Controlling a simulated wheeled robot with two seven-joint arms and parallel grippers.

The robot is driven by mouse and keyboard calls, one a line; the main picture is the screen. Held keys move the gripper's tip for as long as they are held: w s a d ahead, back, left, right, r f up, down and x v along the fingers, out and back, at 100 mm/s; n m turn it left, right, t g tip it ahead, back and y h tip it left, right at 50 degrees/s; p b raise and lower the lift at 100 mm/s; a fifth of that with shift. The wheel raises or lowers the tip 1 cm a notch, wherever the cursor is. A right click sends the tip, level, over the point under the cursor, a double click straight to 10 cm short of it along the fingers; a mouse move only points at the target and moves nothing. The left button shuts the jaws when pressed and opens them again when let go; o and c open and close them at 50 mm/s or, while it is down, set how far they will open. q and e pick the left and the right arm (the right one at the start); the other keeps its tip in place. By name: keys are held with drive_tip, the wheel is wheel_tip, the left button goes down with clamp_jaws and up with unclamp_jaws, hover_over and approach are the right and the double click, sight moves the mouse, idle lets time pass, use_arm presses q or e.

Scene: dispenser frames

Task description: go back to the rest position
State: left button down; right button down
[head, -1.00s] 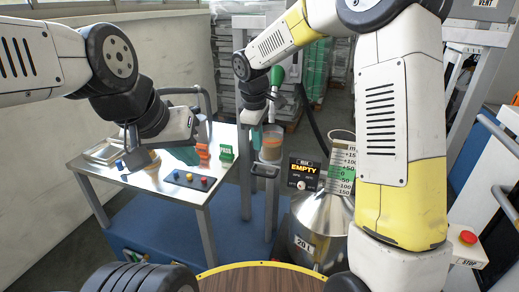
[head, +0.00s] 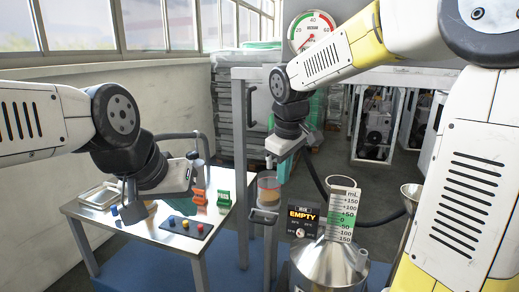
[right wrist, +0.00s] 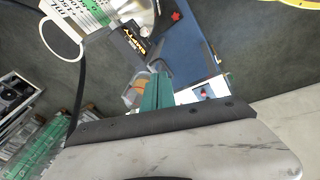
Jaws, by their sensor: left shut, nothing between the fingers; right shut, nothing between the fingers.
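My left gripper (head: 188,196) hangs over the metal side table at the left in the head view. Its fingers are partly hidden behind its own wrist, and it is empty. My right gripper (head: 286,168) points down above a clear cup with brownish contents (head: 268,189), apart from it as far as I can tell. In the right wrist view its green fingers (right wrist: 157,92) are together with nothing between them. A steel 20 L vessel (head: 328,264) with a mL scale (head: 342,214) stands right of the cup. A display (head: 303,220) beside it reads EMPTY.
The side table (head: 143,230) bears a button panel (head: 187,226), an orange block (head: 199,196), a green block (head: 223,199) and a metal tray (head: 98,194). A grey post (head: 241,150) stands close to my right gripper. A round gauge (head: 312,32) is at the top.

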drive_tip(key=s+d+m+t+y, duration=0.1)
drive_tip(key=s+d+m, duration=0.3)
drive_tip(key=s, duration=0.4)
drive_tip(key=s+d+r+m+t+y, duration=0.1)
drive_tip(key=s+d+m, duration=0.3)
drive_tip(key=s, duration=0.5)
drive_tip(key=shift+r+m+t, duration=0.3)
drive_tip(key=shift+m+t, duration=0.2)
drive_tip(key=shift+m, duration=0.2)
